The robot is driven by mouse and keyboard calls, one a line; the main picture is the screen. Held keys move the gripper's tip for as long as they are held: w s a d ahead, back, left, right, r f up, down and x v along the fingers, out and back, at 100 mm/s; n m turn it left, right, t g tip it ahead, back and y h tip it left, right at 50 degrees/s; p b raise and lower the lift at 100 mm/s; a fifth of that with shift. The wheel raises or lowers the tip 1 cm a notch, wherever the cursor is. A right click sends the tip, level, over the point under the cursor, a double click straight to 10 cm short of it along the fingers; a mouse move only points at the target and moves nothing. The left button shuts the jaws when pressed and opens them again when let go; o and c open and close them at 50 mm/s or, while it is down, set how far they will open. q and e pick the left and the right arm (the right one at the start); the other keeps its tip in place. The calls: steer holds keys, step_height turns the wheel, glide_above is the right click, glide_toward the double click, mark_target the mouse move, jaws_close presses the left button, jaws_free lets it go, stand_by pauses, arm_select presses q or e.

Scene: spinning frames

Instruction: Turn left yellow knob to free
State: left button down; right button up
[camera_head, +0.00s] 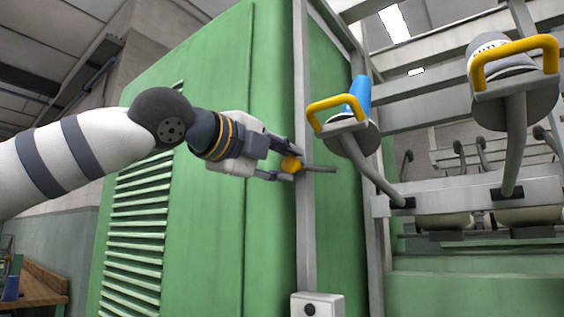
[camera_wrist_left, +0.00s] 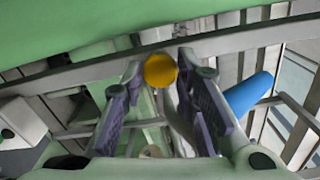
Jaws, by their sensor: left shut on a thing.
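The yellow knob (camera_head: 290,164) is a small round ball beside the grey upright post at the edge of the green cabinet. A short grey rod (camera_head: 322,170) shows to the right of it. My left gripper (camera_head: 286,164) reaches in from the left, its two fingers shut on the knob. In the left wrist view the yellow knob (camera_wrist_left: 160,70) sits between the tips of my left gripper (camera_wrist_left: 160,75). Part of the knob is hidden by the fingers in the head view. My right gripper does not show.
The green cabinet (camera_head: 215,100) stands close behind my left arm. Yellow U-shaped handles (camera_head: 338,104) (camera_head: 515,58) on round plates, a blue bobbin (camera_head: 361,92) and metal bars are to the right. A white box with a black button (camera_head: 317,306) sits below.

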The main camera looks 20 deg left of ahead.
arm_select(q)
steer(key=m, duration=1.1)
steer(key=shift+m, duration=2.1)
steer(key=c, duration=1.4)
jaws_free()
steer(key=shift+o, duration=0.6)
steer(key=shift+d, duration=0.15)
